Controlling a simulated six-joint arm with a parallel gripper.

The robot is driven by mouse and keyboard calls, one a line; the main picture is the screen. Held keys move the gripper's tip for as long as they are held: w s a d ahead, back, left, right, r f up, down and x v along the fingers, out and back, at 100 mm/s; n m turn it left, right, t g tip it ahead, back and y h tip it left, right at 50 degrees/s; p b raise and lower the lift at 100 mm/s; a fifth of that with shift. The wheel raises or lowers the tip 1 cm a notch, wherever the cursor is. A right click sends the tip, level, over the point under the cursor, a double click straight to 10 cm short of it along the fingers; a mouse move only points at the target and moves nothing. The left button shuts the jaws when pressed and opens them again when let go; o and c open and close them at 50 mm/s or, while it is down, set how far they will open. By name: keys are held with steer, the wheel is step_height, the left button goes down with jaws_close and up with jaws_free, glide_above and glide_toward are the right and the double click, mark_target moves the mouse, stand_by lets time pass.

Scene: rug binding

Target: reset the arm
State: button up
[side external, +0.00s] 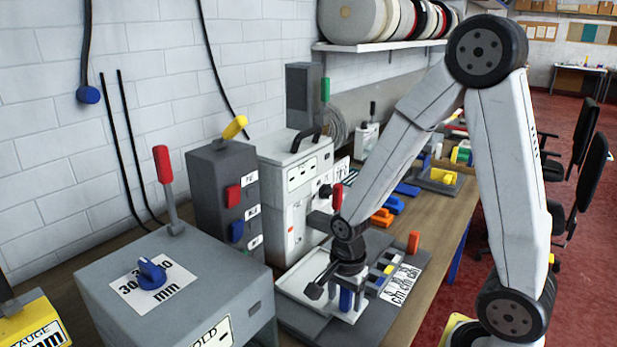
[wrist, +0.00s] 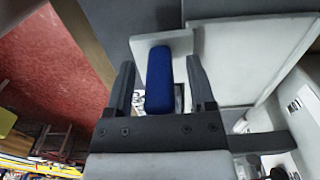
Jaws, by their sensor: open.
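My gripper (side external: 333,287) is low over the white tray (side external: 296,287) on the bench, at the lower middle of the side view. In the wrist view my gripper (wrist: 162,85) is open, with one finger on each side of an upright blue piece (wrist: 158,78). A gap shows on both sides of the piece, wider on the right. In the side view the blue piece (side external: 346,299) shows just under the gripper, in a pale holder. Its lower end is hidden.
A grey box with a blue knob (side external: 152,271) and red lever stands left. A white machine (side external: 297,190) and dark switch box (side external: 226,200) stand behind the tray. An orange peg (side external: 413,242) and a printed label (side external: 401,284) are right of the gripper. Red floor lies beyond the bench.

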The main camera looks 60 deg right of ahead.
steer(key=shift+r, duration=3.65)
steer(key=shift+f, duration=3.9)
steer(key=shift+d, duration=8.7)
steer(key=shift+a, duration=0.15)
